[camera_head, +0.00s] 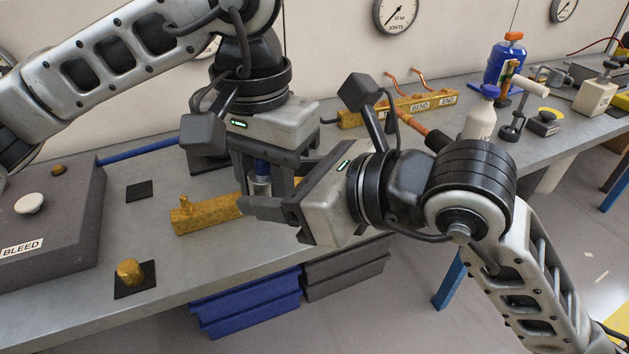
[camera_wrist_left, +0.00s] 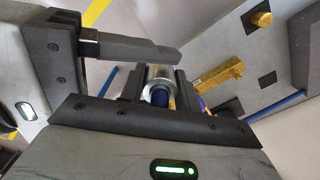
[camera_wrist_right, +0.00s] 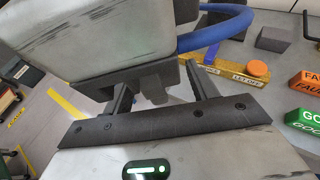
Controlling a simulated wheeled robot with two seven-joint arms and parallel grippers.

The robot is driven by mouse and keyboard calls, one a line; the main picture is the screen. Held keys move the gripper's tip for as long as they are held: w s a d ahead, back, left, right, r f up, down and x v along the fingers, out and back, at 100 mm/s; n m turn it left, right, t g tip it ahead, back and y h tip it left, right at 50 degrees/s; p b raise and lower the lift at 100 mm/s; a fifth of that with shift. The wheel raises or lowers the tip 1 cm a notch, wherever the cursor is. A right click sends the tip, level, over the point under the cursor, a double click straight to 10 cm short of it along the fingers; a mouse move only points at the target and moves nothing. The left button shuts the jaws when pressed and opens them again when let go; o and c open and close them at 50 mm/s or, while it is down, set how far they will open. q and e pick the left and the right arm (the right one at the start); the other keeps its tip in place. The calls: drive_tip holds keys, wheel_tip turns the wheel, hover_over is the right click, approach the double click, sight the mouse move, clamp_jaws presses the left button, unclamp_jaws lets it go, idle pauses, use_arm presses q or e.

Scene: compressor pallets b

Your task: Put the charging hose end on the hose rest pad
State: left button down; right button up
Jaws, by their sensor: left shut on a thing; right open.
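The hose end (camera_head: 259,185), a silvery metal cylinder on a blue hose, is held upright above the bench by my left gripper (camera_head: 265,178). In the left wrist view the metal end (camera_wrist_left: 160,74) sits between the jaws, blue inside it. My right gripper (camera_head: 278,190) is open, its fingers close around the same spot; contact with the hose end cannot be told. In the right wrist view the left gripper's body fills the upper left. The blue hose (camera_head: 150,151) runs along the bench at the left. A bare dark square pad (camera_head: 139,190) lies on the bench; whether it is the rest pad is unclear.
A brass block (camera_head: 195,217) lies just below the grippers. A brass cap (camera_head: 129,272) sits on another dark pad near the front edge. A grey BLEED box (camera_head: 55,215) fills the left. Orange (camera_wrist_right: 305,80) and green (camera_wrist_right: 303,119) labelled blocks show in the right wrist view.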

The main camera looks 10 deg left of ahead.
drive_tip(key=shift+w+a+f, duration=0.25)
drive_tip(key=shift+a+f, duration=0.05)
drive_tip(key=shift+a, duration=0.25)
drive_tip(key=c, duration=1.1)
use_arm(q)
drive_tip(key=c, duration=0.9)
unclamp_jaws()
